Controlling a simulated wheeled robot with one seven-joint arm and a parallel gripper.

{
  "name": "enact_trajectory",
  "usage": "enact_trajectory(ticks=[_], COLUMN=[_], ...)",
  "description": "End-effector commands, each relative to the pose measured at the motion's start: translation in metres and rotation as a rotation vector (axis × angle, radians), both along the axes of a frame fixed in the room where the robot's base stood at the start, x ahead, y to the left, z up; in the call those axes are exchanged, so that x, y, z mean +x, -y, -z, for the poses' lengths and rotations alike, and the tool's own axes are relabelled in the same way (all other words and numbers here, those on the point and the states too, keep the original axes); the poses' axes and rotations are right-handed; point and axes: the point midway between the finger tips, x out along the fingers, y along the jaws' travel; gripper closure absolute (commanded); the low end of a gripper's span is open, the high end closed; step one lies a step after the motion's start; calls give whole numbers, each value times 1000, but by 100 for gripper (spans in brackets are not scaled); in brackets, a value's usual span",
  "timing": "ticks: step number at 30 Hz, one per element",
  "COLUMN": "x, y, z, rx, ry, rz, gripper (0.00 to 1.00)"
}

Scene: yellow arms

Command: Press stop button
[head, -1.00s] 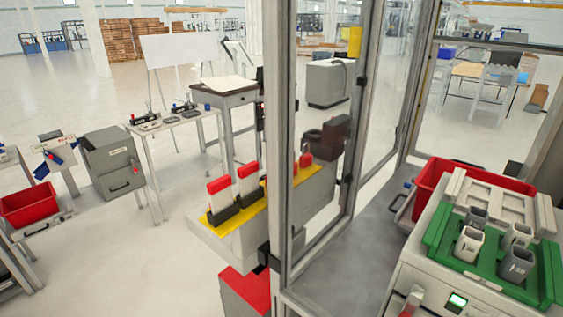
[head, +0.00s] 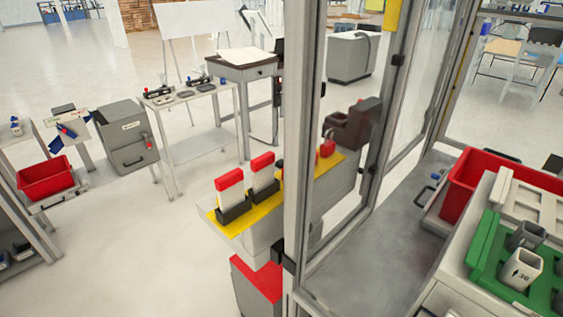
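No thing in view can be clearly told as the stop button. A small red rounded part (head: 327,149) stands at the far end of a yellow-topped bench, partly behind the frame post, and I cannot tell whether it is a button. The white machine (head: 454,262) with a green tray (head: 487,257) is cut off at the lower right, so its front is out of the picture. My gripper is not in view.
A grey frame post (head: 296,130) with glass panels rises near the middle. Left of it, the yellow-topped bench (head: 240,222) holds red-and-white blocks (head: 230,189). A red bin (head: 460,190) stands at right. A grey cabinet (head: 126,139) stands left. Open floor (head: 130,240) lies at lower left.

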Motion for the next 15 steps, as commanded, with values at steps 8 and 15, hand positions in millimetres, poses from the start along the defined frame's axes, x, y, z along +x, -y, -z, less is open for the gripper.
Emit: enact_trajectory(ticks=[8,15], x=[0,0], y=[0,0], z=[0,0], rx=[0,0], ry=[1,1], rz=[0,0], gripper=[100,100])
